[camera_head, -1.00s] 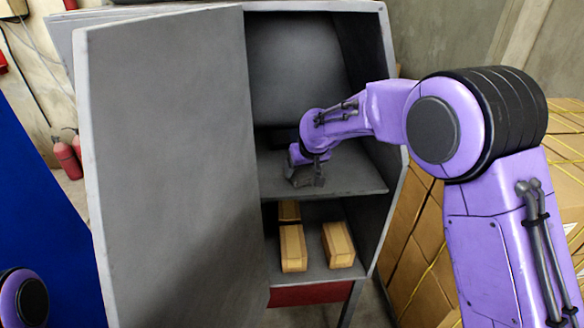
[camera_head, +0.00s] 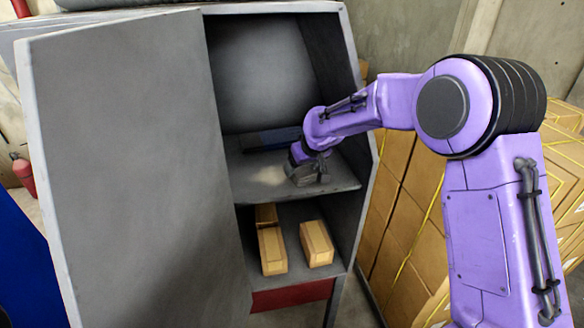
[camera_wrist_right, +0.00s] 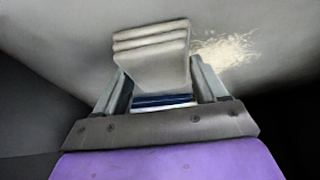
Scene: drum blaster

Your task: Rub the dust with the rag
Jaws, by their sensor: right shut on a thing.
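My right gripper (camera_head: 310,176) is low over the upper shelf (camera_head: 253,189) inside the grey cabinet. It is shut on the rag (camera_wrist_right: 152,55), a light grey folded cloth that sticks out between the fingers in the right wrist view. A pale, crumbly dust patch (camera_wrist_right: 225,50) lies on the grey surface just right of the rag there. In the head view the dust (camera_head: 268,172) is a faint light patch left of the gripper. I cannot tell whether the rag touches the shelf. My left gripper is out of view.
The big grey cabinet door (camera_head: 130,160) stands open on the left. A dark blue item (camera_head: 270,139) lies at the back of the upper shelf. Several tan blocks (camera_head: 316,243) sit on the lower shelf. The cabinet's right wall (camera_head: 352,130) is close to my gripper. Stacked cartons (camera_head: 405,235) stand at right.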

